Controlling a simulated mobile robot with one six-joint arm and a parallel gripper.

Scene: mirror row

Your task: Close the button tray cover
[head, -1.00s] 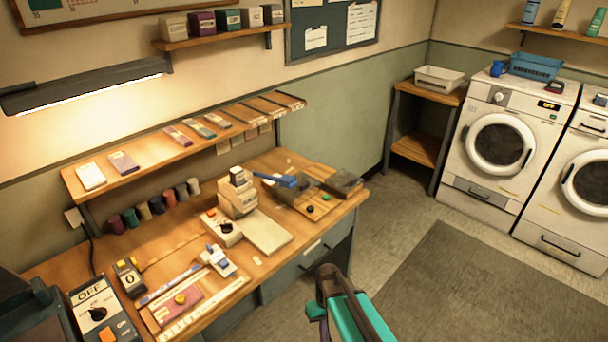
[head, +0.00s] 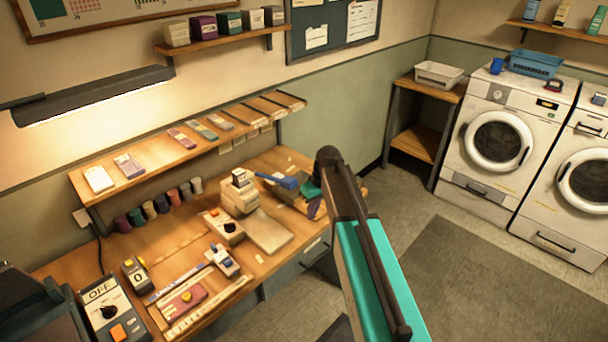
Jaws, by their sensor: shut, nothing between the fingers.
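The button tray (head: 287,197) sits at the far right end of the wooden workbench. Its dark grey left part shows, but my arm hides most of its right side, the buttons and the dark grey cover. I cannot tell how the cover stands now. My gripper (head: 311,193) is at the tray, just left of my dark arm joint, small and partly hidden. It appears shut and holds nothing. I cannot tell whether it touches the tray or the cover.
A blue-handled tool (head: 280,180) lies beside the tray. A cream device (head: 239,192) and a flat pale pad (head: 265,232) stand to the left. A shelf (head: 200,140) runs above the bench's back. Floor (head: 480,270) is open at right.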

